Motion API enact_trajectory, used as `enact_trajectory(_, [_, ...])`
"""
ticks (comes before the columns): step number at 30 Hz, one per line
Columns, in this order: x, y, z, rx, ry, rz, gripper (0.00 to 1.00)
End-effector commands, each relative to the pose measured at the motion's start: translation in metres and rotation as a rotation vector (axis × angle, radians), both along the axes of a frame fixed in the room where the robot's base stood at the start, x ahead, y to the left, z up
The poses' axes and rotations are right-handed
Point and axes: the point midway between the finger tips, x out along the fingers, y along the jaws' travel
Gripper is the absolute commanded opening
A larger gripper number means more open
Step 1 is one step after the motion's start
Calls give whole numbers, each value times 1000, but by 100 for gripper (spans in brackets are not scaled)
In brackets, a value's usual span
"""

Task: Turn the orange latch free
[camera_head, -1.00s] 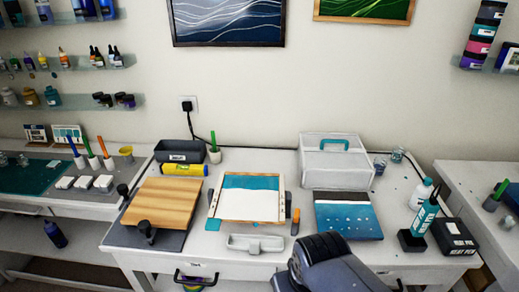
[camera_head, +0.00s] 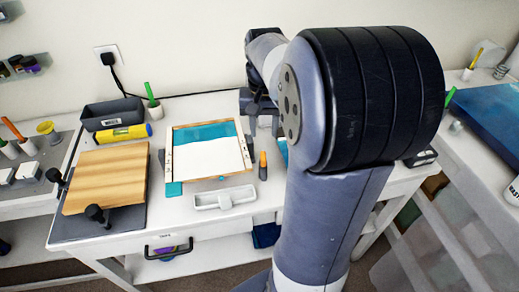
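A small upright piece with an orange top and a dark lower part (camera_head: 263,165) stands just right of the wooden frame with a white and teal panel (camera_head: 208,152). It is the only orange piece beside the frame; I cannot tell for sure that it is the latch. My arm rises through the middle right of the view and bends down behind its large dark joint. My gripper (camera_head: 262,122) hangs at the arm's far end, behind and above the orange piece and apart from it in the picture. Its fingers are too small and partly hidden to read.
A wooden board with black clamps (camera_head: 107,180) lies left of the frame. A white tray (camera_head: 224,198) lies in front. A dark bin (camera_head: 113,114), a yellow tube (camera_head: 123,133) and a pen cup (camera_head: 154,108) stand behind. My arm hides the table's right part.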

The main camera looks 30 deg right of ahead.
Motion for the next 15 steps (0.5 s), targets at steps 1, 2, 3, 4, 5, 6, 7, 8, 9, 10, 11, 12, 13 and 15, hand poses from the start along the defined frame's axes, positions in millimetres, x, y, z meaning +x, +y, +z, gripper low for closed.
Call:
enact_trajectory(1, [-1,1,-9,1,4,1,36])
enact_trajectory(2, [-1,1,-14,1,5,1,36])
enact_trajectory(3, [-1,1,-22,1,5,1,36])
enact_trajectory(4, [-1,1,-28,1,5,1,36])
enact_trajectory(5, [-1,1,-35,2,6,1,36])
enact_trajectory(6, [-2,1,-42,1,5,1,36])
enact_trajectory(7, [-1,1,-48,1,5,2,36])
enact_trajectory(8, [-1,1,-54,2,6,2,36])
enact_trajectory(9, [-1,1,-61,1,4,2,36])
enact_trajectory(10, [-1,1,-65,1,4,2,36])
enact_trajectory(11, [-2,1,-70,1,4,2,36])
enact_trajectory(12, [-1,1,-76,1,3,2,36])
enact_trajectory(13, [-1,1,-79,1,3,2,36])
enact_trajectory(15, [-1,1,-86,0,1,2,36])
